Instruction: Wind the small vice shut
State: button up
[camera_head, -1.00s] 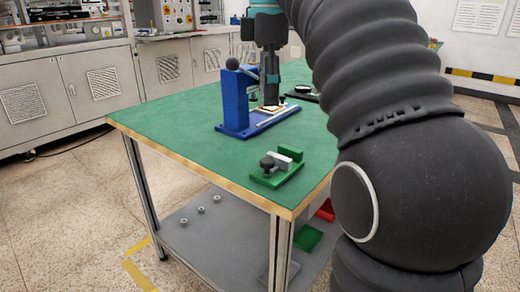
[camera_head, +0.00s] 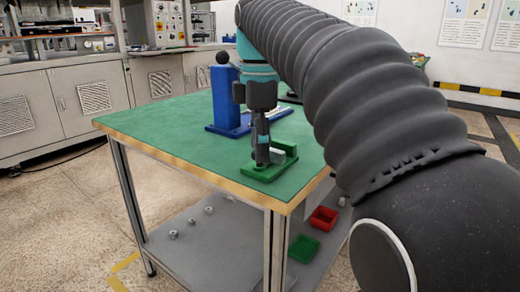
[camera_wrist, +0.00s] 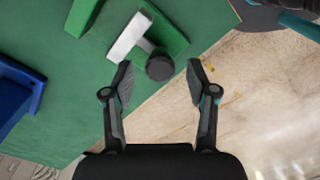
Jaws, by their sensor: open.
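The small vice has a green base (camera_head: 257,171) at the near corner of the green table and a light grey sliding jaw (camera_head: 285,148). In the wrist view its green fixed jaw (camera_wrist: 82,15), grey jaw (camera_wrist: 128,38) and dark round knob (camera_wrist: 160,67) show. A gap lies between the fixed jaw and the grey jaw. My gripper (camera_wrist: 158,82) is open, with its fingers on either side of the knob in the wrist view. In the head view my gripper (camera_head: 262,158) hangs over the vice and hides its knob.
A blue press (camera_head: 222,100) stands behind the vice on the green table (camera_head: 165,118). The table's left part is clear. On the lower shelf are a red tray (camera_head: 323,218), a green tray (camera_head: 303,248) and several small metal parts (camera_head: 191,222).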

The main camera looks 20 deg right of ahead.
jog(key=shift+f, duration=0.1)
jog(key=shift+c, duration=0.3)
grip_shut()
